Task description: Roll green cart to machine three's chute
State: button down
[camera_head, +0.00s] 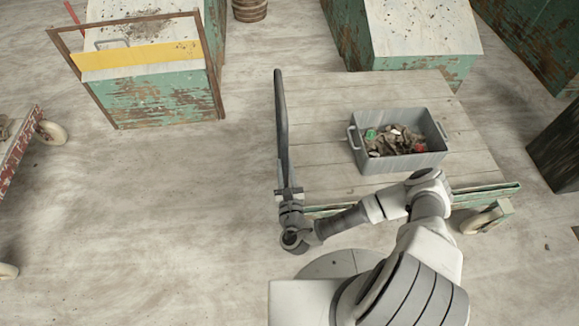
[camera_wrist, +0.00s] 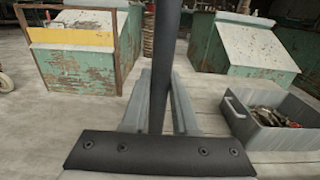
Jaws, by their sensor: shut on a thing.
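The green cart (camera_head: 330,115) stands in front of me, with a plank deck, a worn green front edge and a wheel at its right corner. A grey bin (camera_head: 437,146) on its deck holds clay scraps and small red and green bits; the bin also shows in the wrist view (camera_wrist: 245,130). A long dark handle bar (camera_head: 281,120) runs along the deck's left side. My gripper (camera_head: 289,192) is shut on this bar near its close end. In the wrist view the bar (camera_wrist: 168,50) stands between my two fingers (camera_wrist: 163,100).
A green machine with yellow band and brown frame (camera_head: 150,103) stands back left. Another green machine with a pale sloping top (camera_head: 420,30) stands just behind the cart. I see no numbers. A red cart (camera_head: 20,145) is at left, a dark box (camera_head: 556,145) at right. Floor left of the cart is clear.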

jog(key=shift+d, duration=0.1)
jog(key=a+b, duration=0.2)
jog(key=a, duration=0.6)
jog(key=shift+s, duration=0.3)
jog(key=a+b, duration=0.2)
jog(key=a, duration=0.6)
jog(key=shift+s, duration=0.3)
jog(key=a+b, duration=0.1)
jog(key=a, duration=0.7)
jog(key=shift+s, duration=0.3)
dwell(0.4)
